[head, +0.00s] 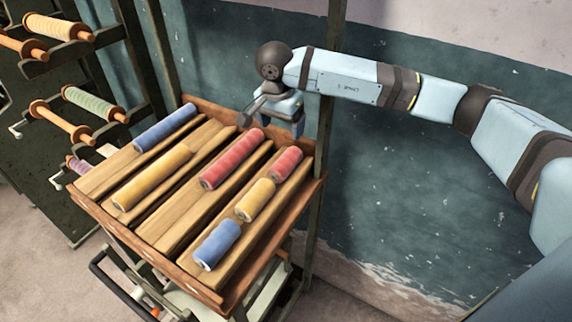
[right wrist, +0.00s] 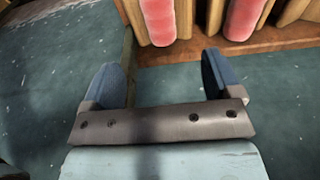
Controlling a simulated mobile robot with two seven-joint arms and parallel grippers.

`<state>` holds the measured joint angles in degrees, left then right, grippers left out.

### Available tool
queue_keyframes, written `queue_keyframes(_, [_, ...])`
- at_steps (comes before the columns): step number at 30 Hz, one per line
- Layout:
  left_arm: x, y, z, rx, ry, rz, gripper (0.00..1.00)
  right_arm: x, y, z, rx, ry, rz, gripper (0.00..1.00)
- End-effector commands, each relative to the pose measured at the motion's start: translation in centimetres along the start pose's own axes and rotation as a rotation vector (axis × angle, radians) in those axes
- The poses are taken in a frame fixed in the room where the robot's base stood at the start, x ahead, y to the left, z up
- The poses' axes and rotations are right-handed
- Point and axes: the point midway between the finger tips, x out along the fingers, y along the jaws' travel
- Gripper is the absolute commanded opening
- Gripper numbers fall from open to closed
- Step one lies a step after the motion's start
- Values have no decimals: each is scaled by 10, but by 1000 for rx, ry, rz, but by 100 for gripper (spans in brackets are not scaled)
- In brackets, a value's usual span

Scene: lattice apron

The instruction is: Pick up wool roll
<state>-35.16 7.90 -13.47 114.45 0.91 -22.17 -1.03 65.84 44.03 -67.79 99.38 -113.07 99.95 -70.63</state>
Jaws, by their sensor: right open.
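Wool rolls lie on the slatted wooden tray (head: 180,227) in the head view. There is a long blue roll (head: 165,128), a long yellow roll (head: 152,178), a long red roll (head: 231,158), a short red roll (head: 285,163), a short yellow roll (head: 255,199) and a short blue roll (head: 217,244). My right gripper (head: 284,118) is open and empty at the tray's far edge, behind the red rolls. In the right wrist view its fingers (right wrist: 160,76) are apart, with two red rolls (right wrist: 158,20) (right wrist: 243,18) ahead of them. My left gripper is out of view.
A dark rack (head: 60,190) with thread spools (head: 88,103) on pegs stands at the left. A dark post (head: 325,150) rises close by the tray's right side. The green wall (head: 420,190) is behind. The tray has a raised wooden rim.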

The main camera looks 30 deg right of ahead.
Motion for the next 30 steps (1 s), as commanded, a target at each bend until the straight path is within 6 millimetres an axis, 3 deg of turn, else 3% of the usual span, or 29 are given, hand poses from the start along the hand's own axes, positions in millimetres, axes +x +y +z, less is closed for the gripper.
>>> queue_keyframes(9, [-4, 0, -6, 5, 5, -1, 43, 60, 1, 1, 1, -4, 2, 84])
queue_keyframes(17, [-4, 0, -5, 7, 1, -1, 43, 76, 1, 1, 1, -5, 0, 84])
queue_keyframes(27, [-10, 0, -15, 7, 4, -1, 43, 120, 3, 0, 1, -7, 0, 84])
queue_keyframes(30, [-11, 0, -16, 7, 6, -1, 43, 125, 3, 0, 1, -6, -2, 84])
